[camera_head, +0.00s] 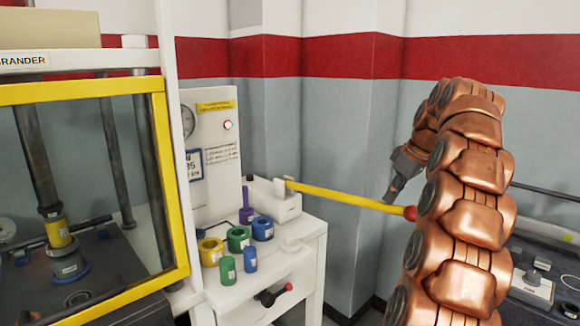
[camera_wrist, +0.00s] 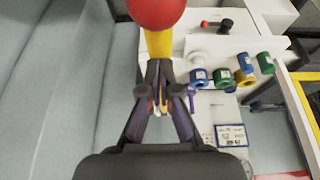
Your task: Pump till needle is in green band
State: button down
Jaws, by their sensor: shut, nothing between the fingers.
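The pump lever (camera_head: 345,198) is a yellow bar with a red knob (camera_head: 410,213), reaching right from a white pump block (camera_head: 275,200) and sloping slightly down. In the wrist view the knob (camera_wrist: 155,10) is at the top edge, with the yellow bar (camera_wrist: 158,45) below it. My gripper (camera_head: 387,200) is just above the bar near the knob, fingers pointing down. In the wrist view my gripper (camera_wrist: 159,68) is shut and empty, its tips over the bar; contact is unclear. The round gauge (camera_head: 188,122) is partly hidden by a white post; its needle and green band are unreadable.
Several coloured rings and cylinders, including a green ring (camera_head: 238,238), stand on the white bench (camera_head: 300,235). A yellow-framed guard (camera_head: 170,190) encloses a press at left. A grey console (camera_head: 535,285) is at right. A red light (camera_head: 228,125) is on the panel.

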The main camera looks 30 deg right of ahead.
notch_tip(320, 180, down, 11)
jog(key=b, duration=0.7)
jog(key=shift+s, duration=0.2)
dwell(0.4)
jog(key=r+p, duration=0.3)
jog(key=r, duration=0.1)
jog(key=r+p, duration=0.3)
jog(key=r, duration=0.2)
jog(key=r+p, duration=0.3)
jog(key=r, duration=0.1)
jog(key=shift+w+r+p, duration=0.25)
jog(key=shift+r+p, duration=0.1)
jog(key=shift+r, duration=0.05)
jog(key=shift+f, duration=0.25)
notch_tip(320, 180, down, 12)
jog(key=b, duration=0.9)
jog(key=shift+s, duration=0.25)
jog(key=shift+f+b, duration=0.3)
jog(key=shift+f, duration=0.3)
